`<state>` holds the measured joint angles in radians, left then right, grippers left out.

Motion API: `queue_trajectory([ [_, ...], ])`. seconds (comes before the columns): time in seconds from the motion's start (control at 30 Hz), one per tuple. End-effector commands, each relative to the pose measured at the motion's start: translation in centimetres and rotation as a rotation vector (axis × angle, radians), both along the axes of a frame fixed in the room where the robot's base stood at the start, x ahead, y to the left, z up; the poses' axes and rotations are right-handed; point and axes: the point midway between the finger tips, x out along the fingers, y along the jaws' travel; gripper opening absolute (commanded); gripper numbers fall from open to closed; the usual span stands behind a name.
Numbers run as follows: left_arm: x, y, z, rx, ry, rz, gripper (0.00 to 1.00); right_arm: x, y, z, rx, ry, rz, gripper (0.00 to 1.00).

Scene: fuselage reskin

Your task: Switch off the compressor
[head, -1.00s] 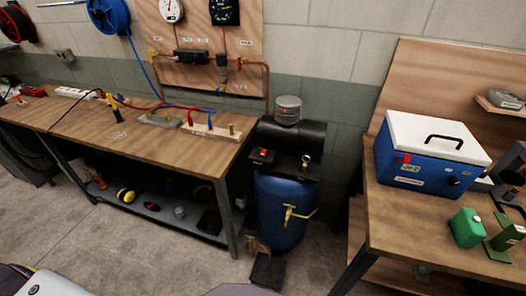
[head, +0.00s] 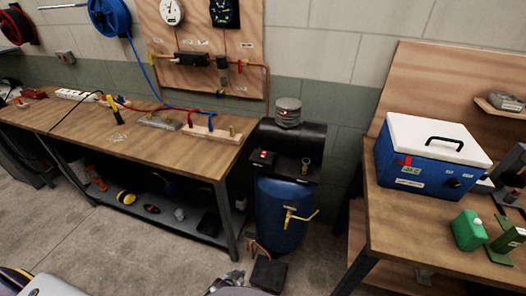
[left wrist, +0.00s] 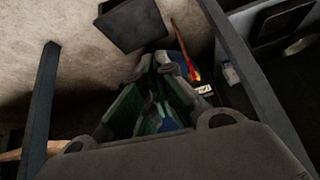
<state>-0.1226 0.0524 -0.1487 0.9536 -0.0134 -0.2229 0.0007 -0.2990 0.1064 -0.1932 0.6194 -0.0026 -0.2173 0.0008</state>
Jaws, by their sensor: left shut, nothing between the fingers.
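The compressor (head: 283,215) stands on the floor between the two benches, with a blue upright tank, a black motor housing and a ribbed grey cap on top. A small black switch box with a red part (head: 262,156) sits on its top left front; I cannot read its position. A yellow valve handle (head: 300,215) is on the tank front. My left gripper (head: 234,278) shows at the bottom of the head view, low in front of the compressor and apart from the switch box. In the left wrist view its fingers (left wrist: 162,62) are together and empty. My right gripper is not in view.
A wooden bench (head: 150,150) with hoses and fittings stands left, with a lower shelf. The right bench (head: 400,225) carries a blue cooler (head: 425,165) and a green container (head: 467,230). A dark block (head: 269,273) lies on the floor before the compressor.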

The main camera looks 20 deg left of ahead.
Motion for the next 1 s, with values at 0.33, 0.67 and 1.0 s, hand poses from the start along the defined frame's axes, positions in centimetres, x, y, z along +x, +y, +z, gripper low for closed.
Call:
queue_trajectory([
  [0.33, 10.6, -1.4, 10.1, -0.028, -0.213, 0.008, 0.0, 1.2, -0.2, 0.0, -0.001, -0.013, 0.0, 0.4],
  [0.67, 17.6, -2.1, 20.5, -0.051, -0.393, 0.019, 0.0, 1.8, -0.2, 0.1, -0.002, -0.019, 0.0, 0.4],
  [1.0, 22.1, -2.2, 31.7, -0.069, -0.564, 0.033, 0.0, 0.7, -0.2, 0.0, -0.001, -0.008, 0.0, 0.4],
])
